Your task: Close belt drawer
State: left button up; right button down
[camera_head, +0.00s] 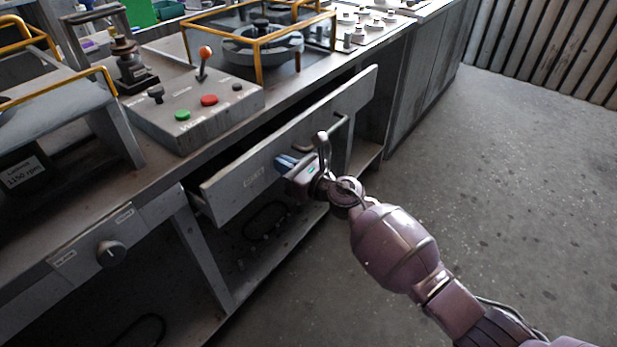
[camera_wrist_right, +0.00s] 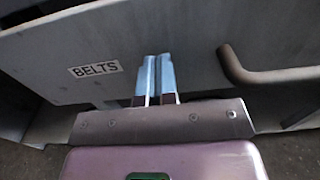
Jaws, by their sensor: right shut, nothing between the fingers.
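The belt drawer (camera_head: 237,190) is a grey metal drawer under the bench. It stands pulled out, with a dark gap behind its front panel. Its front carries a white label reading BELTS (camera_wrist_right: 95,69) in the right wrist view. A dark bar handle (camera_wrist_right: 262,72) is on the front, to the right of the gripper. My right gripper (camera_head: 281,161) is at the drawer front, between label and handle. Its fingers (camera_wrist_right: 157,62) are together and empty, pointing at the panel; whether they touch it I cannot tell. My left gripper is not in view.
The bench top above holds a control box (camera_head: 190,115) with green and red buttons and a lever. A yellow-framed round housing (camera_head: 262,45) stands behind it. An open lower shelf (camera_head: 262,262) lies below the drawer. The concrete floor (camera_head: 500,190) to the right is clear.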

aim_at(270, 156)
jog(key=b+x, duration=0.1)
jog(key=x, duration=0.3)
jog(key=shift+f, duration=0.15)
jog(key=shift+a+r, duration=0.1)
jog(key=shift+r, duration=0.2)
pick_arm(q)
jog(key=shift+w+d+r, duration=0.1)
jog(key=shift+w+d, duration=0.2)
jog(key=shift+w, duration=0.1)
pick_arm(e)
jog(key=shift+w, duration=0.1)
